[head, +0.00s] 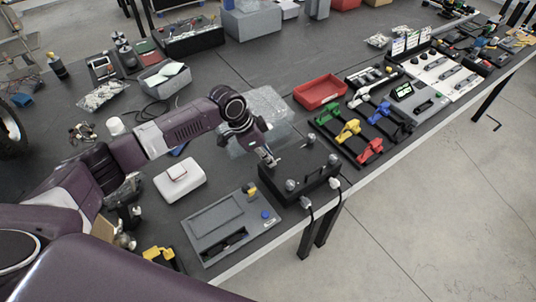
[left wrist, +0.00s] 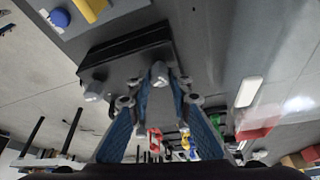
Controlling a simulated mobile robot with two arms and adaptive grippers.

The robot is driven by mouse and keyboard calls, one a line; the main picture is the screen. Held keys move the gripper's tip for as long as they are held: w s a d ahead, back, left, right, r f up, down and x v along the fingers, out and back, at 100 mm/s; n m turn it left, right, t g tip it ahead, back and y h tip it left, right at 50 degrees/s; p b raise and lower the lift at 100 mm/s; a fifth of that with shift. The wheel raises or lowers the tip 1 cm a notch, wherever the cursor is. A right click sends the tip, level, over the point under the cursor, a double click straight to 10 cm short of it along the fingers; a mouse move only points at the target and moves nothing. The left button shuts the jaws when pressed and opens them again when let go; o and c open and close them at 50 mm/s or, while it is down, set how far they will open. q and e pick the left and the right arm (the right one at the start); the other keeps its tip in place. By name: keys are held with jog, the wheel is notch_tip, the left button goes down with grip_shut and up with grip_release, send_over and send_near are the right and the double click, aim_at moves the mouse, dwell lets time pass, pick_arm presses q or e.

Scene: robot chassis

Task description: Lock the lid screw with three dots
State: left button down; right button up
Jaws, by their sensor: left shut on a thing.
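A black box (head: 302,188) with several silver screws on its top sits near the front edge of the bench. My left gripper (head: 270,158) is over its back left corner, shut on a silver lid screw (left wrist: 159,74), which shows between the blue fingers in the left wrist view. The black box (left wrist: 125,58) is also in that view. One other screw (head: 291,185) stands at the front left of the box and another (head: 333,160) at the right. Dots on the screws are too small to make out. My right gripper is not in view.
A grey panel (head: 215,218) with a blue button lies left of the box, and a white box (head: 180,188) behind it. A clear plastic bag (head: 268,103) lies behind my gripper. A red tray (head: 320,92) and coloured clamps (head: 348,131) are on the right.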

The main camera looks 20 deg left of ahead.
pick_arm(q)
jog(key=m+g+b, duration=0.1)
jog(key=m, duration=0.2)
jog(key=shift+w+f+h, duration=0.1)
jog(key=shift+w+h, duration=0.05)
jog(key=shift+h, duration=0.15)
jog(key=shift+m+g+b, duration=0.5)
jog(key=shift+m+b, duration=0.4)
jog(key=shift+m, duration=0.5)
jog(key=shift+a, duration=0.1)
jog(key=c, duration=1.8)
grip_release()
jog(key=shift+o, duration=0.2)
jog(key=v, duration=1.2)
jog(key=shift+w, duration=0.1)
